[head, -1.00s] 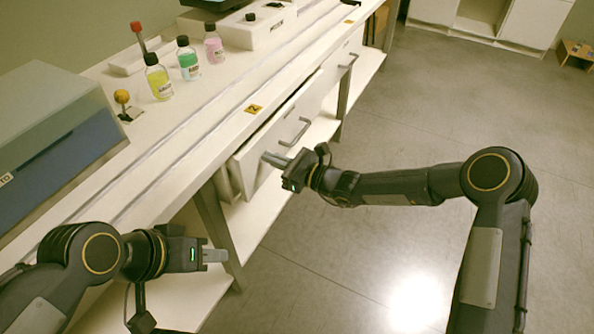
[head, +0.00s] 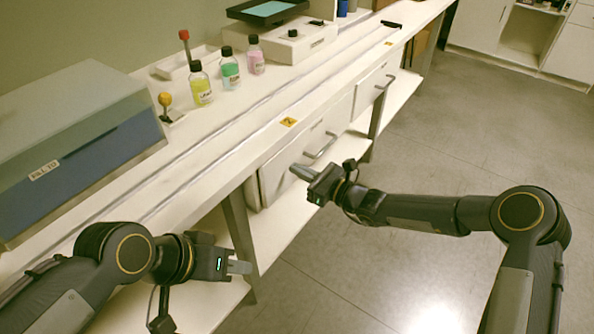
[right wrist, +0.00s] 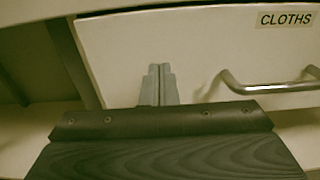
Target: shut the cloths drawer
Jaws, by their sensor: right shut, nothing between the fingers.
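The cloths drawer (head: 280,172) is in the front of the white bench in the head view. Its front looks flush or almost flush with the bench; a small gap cannot be ruled out. Its label and bar handle (right wrist: 270,87) show in the right wrist view. My right gripper (head: 295,169) is shut and empty. Its fingertips (right wrist: 160,68) are at the drawer front, left of the handle; whether they touch it is unclear. My left gripper (head: 247,267) hangs low in front of the bench, away from the drawer, and its finger gap cannot be made out.
A second drawer (head: 372,98) with a handle is further along the bench. On top stand a yellow bottle (head: 201,90), a green bottle (head: 230,75), a pink bottle (head: 256,60) and a grey-blue box (head: 80,150). The floor (head: 430,170) to the right is clear.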

